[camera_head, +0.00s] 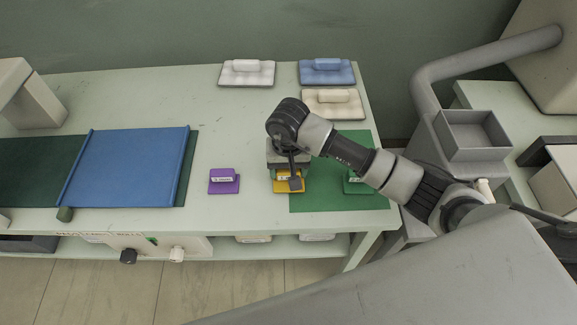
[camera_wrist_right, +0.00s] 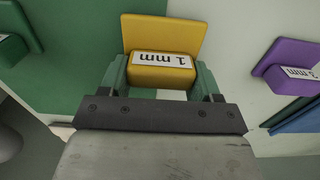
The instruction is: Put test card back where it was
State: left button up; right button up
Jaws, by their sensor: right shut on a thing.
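The yellow test card (camera_head: 290,186) has a raised block labelled "1 mm" and sits at the left edge of the green mat (camera_head: 330,200). My right gripper (camera_head: 288,172) is over it, pointing down. In the right wrist view the green fingers of the gripper (camera_wrist_right: 161,78) are on both sides of the raised block of the yellow card (camera_wrist_right: 165,40), shut on it. I cannot tell whether the card touches the table. A purple card (camera_head: 224,187) lies left of it. A green card (camera_head: 354,187) on the mat is partly hidden by my right arm. My left gripper is not in view.
A blue sheet (camera_head: 125,165) covers part of a dark green mat at the left. White (camera_head: 247,80), blue (camera_head: 327,77) and beige (camera_head: 333,110) handled pads lie at the back. A grey bin (camera_head: 470,130) is at the right. The table between the sheet and purple card is clear.

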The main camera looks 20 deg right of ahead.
jog(key=shift+f, duration=0.25)
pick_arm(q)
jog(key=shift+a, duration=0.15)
pick_arm(e)
jog(key=shift+f, duration=0.2)
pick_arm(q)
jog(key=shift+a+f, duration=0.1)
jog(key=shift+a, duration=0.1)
pick_arm(e)
jog(key=o, duration=0.9)
jog(key=shift+r, duration=0.2)
jog(key=shift+r, duration=0.25)
pick_arm(q)
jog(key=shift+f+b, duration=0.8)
jog(key=shift+b, duration=0.2)
pick_arm(e)
notch_tip(320, 180, up, 12)
jog(key=shift+f, duration=0.25)
